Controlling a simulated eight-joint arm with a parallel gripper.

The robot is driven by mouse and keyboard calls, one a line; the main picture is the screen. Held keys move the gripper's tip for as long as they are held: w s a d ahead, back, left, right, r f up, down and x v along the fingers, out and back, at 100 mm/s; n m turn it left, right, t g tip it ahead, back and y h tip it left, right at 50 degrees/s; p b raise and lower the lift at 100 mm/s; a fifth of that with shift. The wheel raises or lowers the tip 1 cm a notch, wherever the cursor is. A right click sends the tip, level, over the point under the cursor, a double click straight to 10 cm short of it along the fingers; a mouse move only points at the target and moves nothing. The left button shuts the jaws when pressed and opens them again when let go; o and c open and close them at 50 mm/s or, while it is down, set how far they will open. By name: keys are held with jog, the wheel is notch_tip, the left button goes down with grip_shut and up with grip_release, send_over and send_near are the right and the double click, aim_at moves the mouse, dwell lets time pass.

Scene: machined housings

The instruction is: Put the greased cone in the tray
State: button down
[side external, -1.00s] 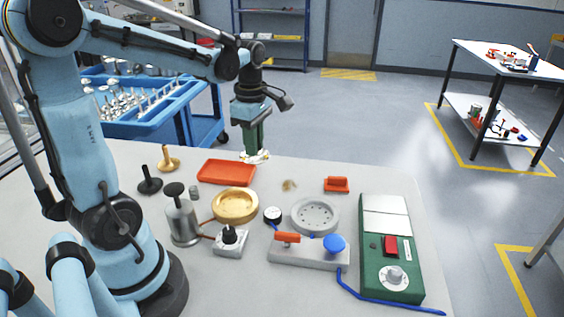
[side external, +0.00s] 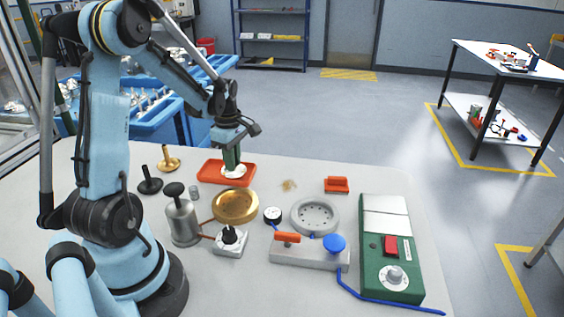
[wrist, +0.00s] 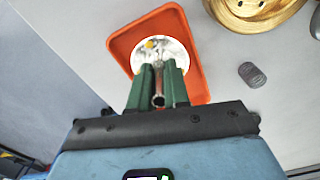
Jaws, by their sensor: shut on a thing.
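The orange-red tray (side external: 208,178) lies on the table near its back edge; its rim also shows in the wrist view (wrist: 122,48). My gripper (side external: 232,165) is over the right part of the tray, its green fingers pointing down. In the wrist view my gripper (wrist: 158,80) is shut on the stem of the cone (wrist: 176,47), a pale, shiny round piece with a small yellow spot on its face. In the side view the cone (side external: 236,172) is within the tray's outline. I cannot tell whether it touches the tray floor.
A gold bowl (side external: 236,205) stands in front of the tray. A black stemmed piece (side external: 150,185), a gold stemmed piece (side external: 168,163) and a small grey cylinder (side external: 194,193) stand to the left. A brown smudge (side external: 289,185) and a red block (side external: 337,185) are to the right.

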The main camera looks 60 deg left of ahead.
jog(key=shift+f, duration=0.3)
jog(key=c, duration=1.1)
grip_release()
notch_tip(320, 180, up, 12)
jog(key=shift+f, duration=0.15)
jog(key=shift+r, duration=0.2)
jog(key=shift+w+d+r+m, duration=0.1)
jog(key=shift+d+r+m, duration=0.05)
jog(key=shift+d+m, duration=0.2)
jog(key=s+d+m+t, duration=0.1)
jog(key=d+m+t, duration=0.6)
jog(key=d+m, duration=1.6)
jog(key=shift+s+f, duration=0.2)
jog(key=shift+f, duration=0.15)
